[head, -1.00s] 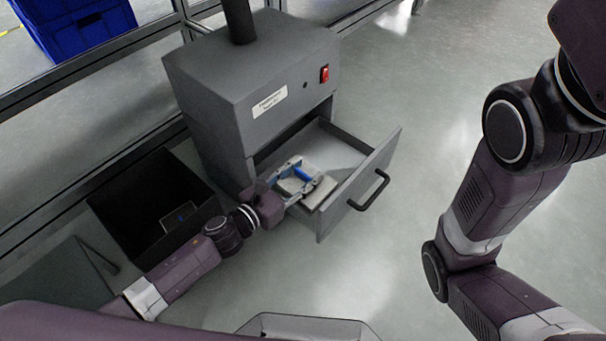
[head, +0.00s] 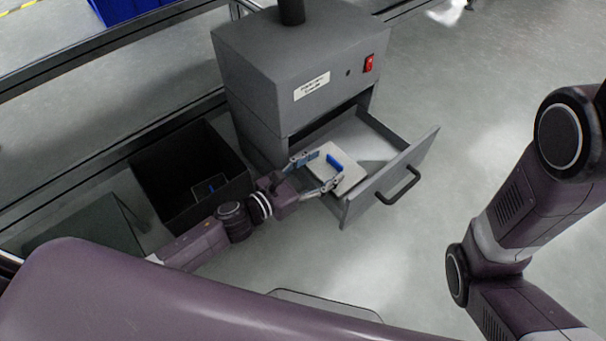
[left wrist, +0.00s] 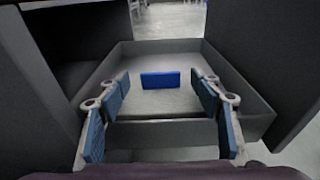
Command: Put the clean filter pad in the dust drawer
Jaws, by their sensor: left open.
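The pale filter pad (head: 349,180), with a blue grip tab (head: 336,161), is inside the pulled-out dust drawer (head: 419,149), towards the drawer's left side. My left gripper (head: 323,170) is open, with its fingers spread on either side of the tab and apart from it. In the left wrist view the blue tab (left wrist: 160,80) stands up from the pad (left wrist: 163,103) between the open fingers (left wrist: 163,105), a little beyond them. Whether the pad lies fully flat is hard to tell. My right gripper is out of view.
The grey cabinet (head: 262,68) stands behind the drawer, with a red switch (head: 369,63). The drawer handle (head: 399,186) faces right. A black bin (head: 157,190) left of the cabinet holds a dark item with a blue edge (head: 211,187). Floor right of the drawer is clear.

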